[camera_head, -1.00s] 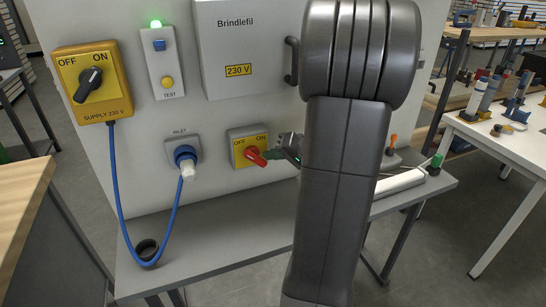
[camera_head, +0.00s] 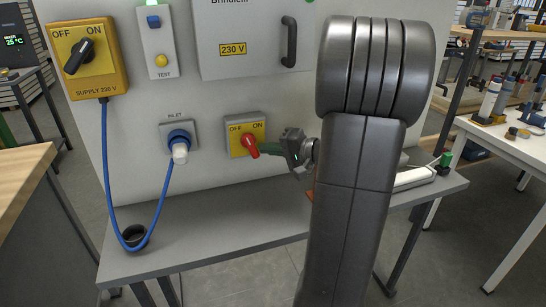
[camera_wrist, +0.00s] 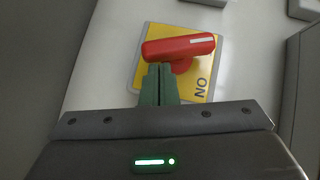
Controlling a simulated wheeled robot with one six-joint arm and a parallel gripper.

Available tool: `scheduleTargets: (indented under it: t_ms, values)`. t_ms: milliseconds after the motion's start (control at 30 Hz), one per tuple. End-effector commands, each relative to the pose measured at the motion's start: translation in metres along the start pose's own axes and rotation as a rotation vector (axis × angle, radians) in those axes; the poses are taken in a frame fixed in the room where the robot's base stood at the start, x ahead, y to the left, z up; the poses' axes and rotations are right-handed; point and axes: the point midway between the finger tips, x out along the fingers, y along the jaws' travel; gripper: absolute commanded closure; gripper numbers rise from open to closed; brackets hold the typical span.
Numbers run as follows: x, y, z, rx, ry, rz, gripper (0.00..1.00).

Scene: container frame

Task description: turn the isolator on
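The isolator (camera_head: 260,124) is a grey box with a yellow face marked OFF at left and ON at right. Its red handle (camera_head: 250,146) slants from upper left to lower right in the head view. In the wrist view the red handle (camera_wrist: 178,47) lies nearly level, with a white mark at its right end; the ON label (camera_wrist: 202,88) is below that end. My gripper (camera_wrist: 158,70) has its green fingers together, with nothing visible between them. The tips are at the handle's lower edge, left of its middle; I cannot tell whether they touch.
A yellow supply box (camera_head: 88,62) with a black knob is at upper left. A blue cable runs from it to the inlet (camera_head: 179,140). A grey cabinet (camera_head: 255,40) with a handle is above the isolator. The grey shelf (camera_head: 215,230) below is mostly clear.

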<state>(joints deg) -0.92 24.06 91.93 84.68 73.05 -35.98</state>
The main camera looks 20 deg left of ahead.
Motion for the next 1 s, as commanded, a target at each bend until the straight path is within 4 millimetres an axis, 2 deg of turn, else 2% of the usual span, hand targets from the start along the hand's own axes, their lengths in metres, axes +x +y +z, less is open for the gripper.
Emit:
scheduleTargets:
  t_ms: [33, 300, 467, 567, 800, 1000]
  values:
    - [0.003, 0.010, 0.002, 0.030, 0.000, -0.030, 1.00]
    - [0.007, 0.019, 0.007, 0.207, -0.002, -0.206, 1.00]
    - [0.011, 0.021, 0.011, 0.245, -0.003, -0.246, 1.00]
    - [0.015, 0.027, 0.015, 0.349, -0.003, -0.342, 1.00]
    - [0.020, 0.027, 0.020, 0.543, -0.003, -0.543, 1.00]
    - [0.024, 0.026, 0.025, 0.610, -0.004, -0.614, 1.00]
